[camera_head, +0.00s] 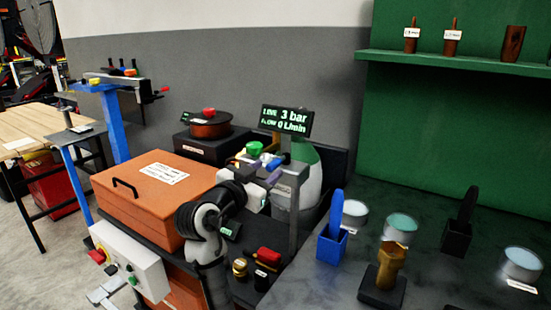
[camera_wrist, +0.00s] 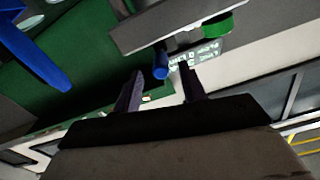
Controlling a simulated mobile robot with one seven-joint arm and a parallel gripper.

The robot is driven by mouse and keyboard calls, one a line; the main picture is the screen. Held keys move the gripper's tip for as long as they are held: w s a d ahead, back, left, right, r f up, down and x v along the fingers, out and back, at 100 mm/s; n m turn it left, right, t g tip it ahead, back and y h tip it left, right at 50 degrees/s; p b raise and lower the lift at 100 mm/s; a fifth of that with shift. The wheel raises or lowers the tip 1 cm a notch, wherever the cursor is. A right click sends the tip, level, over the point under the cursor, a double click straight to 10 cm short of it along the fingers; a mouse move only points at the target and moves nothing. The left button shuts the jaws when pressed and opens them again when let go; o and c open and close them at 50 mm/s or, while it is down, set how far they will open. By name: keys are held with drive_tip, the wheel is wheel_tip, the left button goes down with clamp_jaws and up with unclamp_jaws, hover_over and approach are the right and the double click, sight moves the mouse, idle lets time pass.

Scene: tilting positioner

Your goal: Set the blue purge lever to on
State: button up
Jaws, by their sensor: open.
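The blue purge lever shows in the wrist view as a short blue rod (camera_wrist: 160,66) with a rounded end, under a grey bar. My gripper (camera_wrist: 162,82) is open, with its two dark fingers one on each side of the rod's end in that picture. I cannot tell whether the rod lies between the fingers or just beyond them. No contact shows. The display (camera_head: 286,120) reads line 3 bar, flow 0 L/min.
A green knob (camera_head: 254,148) sits close above my gripper, and a pale cylinder (camera_head: 303,180) stands behind the post. An orange box (camera_head: 150,200) is at left. A red valve-like part (camera_head: 268,257) is below. A blue holder (camera_head: 332,245) and several cans crowd the right bench.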

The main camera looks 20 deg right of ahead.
sight(276, 163)
drive_tip(key=p+x, duration=0.1)
drive_tip(key=x, duration=0.4)
drive_tip(key=shift+w+d, duration=0.25)
clamp_jaws()
